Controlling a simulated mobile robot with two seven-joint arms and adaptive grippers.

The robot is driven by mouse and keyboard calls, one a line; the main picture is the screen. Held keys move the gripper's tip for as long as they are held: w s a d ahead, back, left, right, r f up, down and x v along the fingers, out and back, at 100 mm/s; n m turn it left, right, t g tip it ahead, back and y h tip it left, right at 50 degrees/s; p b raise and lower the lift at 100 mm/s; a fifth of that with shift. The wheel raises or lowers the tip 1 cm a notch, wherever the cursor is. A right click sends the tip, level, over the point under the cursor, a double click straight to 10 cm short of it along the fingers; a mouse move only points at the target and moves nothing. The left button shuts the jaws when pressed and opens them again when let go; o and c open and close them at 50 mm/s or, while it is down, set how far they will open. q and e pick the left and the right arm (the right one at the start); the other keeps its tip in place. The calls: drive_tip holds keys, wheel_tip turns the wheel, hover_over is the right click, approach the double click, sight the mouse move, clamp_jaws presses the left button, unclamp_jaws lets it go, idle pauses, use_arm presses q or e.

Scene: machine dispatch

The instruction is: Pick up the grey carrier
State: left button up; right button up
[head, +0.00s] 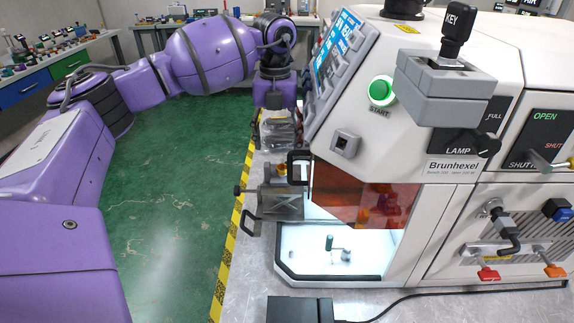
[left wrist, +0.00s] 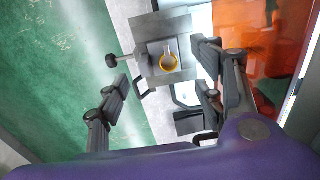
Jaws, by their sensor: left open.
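The grey carrier (head: 283,206) appears to be the boxy grey piece at the left front of the machine, with a black knob on its left side and black handles. In the left wrist view the grey piece (left wrist: 146,62) holds a yellow-rimmed round part (left wrist: 168,62) in its top. My left gripper (head: 277,142) is over the far end of this piece, pointing down. In the left wrist view my left gripper (left wrist: 160,78) is open, its fingers apart with nothing held between them. Whether a finger touches the piece I cannot tell. My right gripper is not in view.
The white machine (head: 345,150) with its orange window (head: 365,196) stands close on the right of the gripper. A black box (head: 300,309) with a cable lies on the table near the front. The striped table edge (head: 228,255) is on the left, with green floor beyond.

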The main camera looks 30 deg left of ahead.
sight(274, 173)
use_arm(q)
drive_tip(key=f, duration=0.6)
drive_tip(key=shift+s+a+f+p, duration=0.2)
drive_tip(key=shift+s+a+p, duration=0.1)
drive_tip(key=shift+s+p, duration=0.1)
drive_tip(key=shift+f, duration=0.55)
drive_tip(key=c, duration=1.2)
